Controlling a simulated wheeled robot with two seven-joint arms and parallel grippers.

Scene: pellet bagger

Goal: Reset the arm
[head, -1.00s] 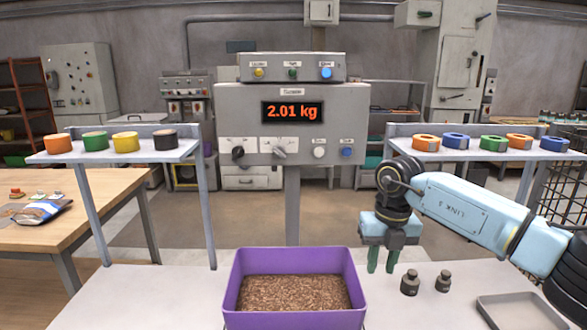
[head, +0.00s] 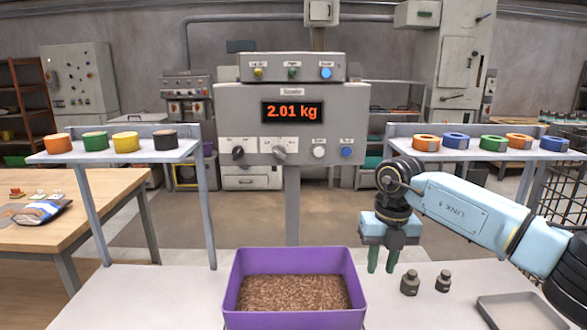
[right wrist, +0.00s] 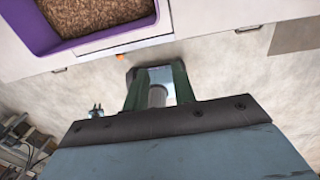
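My right arm reaches in from the right in the head view. Its gripper (head: 382,262) hangs fingers-down to the right of the purple bin (head: 293,318), apart from it. The two green fingers stand apart, with nothing held between them. In the right wrist view the gripper (right wrist: 158,88) also shows open, and the bin (right wrist: 110,44) is at the upper left. The bin holds brown pellets (head: 293,292). The display (head: 292,112) on the grey control panel reads 2.01 kg. My left arm and gripper are not in view.
Two dark weights (head: 410,283) and a grey tray (head: 522,312) lie right of the gripper. The left shelf (head: 115,152) holds several coloured discs; the right shelf (head: 470,153) holds several coloured rings. The bench left of the bin is clear.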

